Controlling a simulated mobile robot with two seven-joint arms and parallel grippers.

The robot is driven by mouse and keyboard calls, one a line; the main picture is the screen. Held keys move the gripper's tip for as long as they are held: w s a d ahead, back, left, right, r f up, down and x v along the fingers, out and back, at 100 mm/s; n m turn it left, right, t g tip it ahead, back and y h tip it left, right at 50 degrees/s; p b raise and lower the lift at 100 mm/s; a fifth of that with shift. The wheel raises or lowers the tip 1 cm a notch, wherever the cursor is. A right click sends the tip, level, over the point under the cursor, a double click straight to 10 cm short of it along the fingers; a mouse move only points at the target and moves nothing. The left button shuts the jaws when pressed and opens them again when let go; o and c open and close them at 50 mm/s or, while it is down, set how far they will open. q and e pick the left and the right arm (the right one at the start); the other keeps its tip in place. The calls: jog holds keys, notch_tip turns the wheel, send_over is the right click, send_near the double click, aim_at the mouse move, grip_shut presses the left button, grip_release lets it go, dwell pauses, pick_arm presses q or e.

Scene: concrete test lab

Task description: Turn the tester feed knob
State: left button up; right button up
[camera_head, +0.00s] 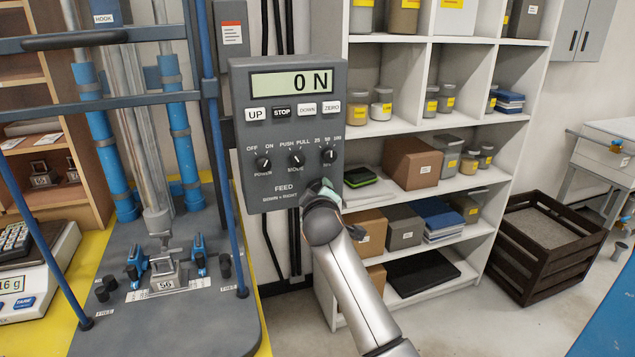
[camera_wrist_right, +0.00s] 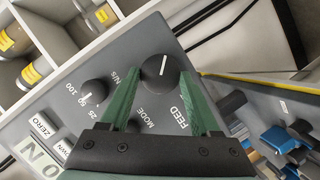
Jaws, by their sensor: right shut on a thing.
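The grey tester control box (camera_head: 262,148) has a display reading "0 N", a row of buttons and several small black knobs. The FEED label is at its lower part, and my right gripper (camera_head: 322,190) covers the knob there. In the right wrist view the black feed knob (camera_wrist_right: 158,67) with a white pointer line sits between the green fingers of my right gripper (camera_wrist_right: 160,75), which is shut on it. The FEED and MODE lettering shows beside the fingers. My left gripper is not in view.
The tester frame (camera_head: 195,110) with blue columns stands left of the box. White shelves (camera_head: 435,40) with jars and boxes stand behind on the right. A dark wooden crate (camera_head: 520,265) is on the floor. A small range knob (camera_wrist_right: 95,90) is close to the fingers.

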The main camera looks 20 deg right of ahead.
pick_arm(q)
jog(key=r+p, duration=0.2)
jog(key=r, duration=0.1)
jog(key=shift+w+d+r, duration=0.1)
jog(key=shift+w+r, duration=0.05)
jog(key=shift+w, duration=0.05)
pick_arm(e)
jog(key=shift+d+m+y, duration=0.1)
jog(key=shift+m+y, duration=0.3)
jog(key=shift+m, duration=0.5)
jog(key=o, duration=1.4)
jog(key=shift+c, duration=0.2)
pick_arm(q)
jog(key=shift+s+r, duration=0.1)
pick_arm(e)
jog(key=shift+s+r, duration=0.1)
jog(key=shift+r, duration=0.05)
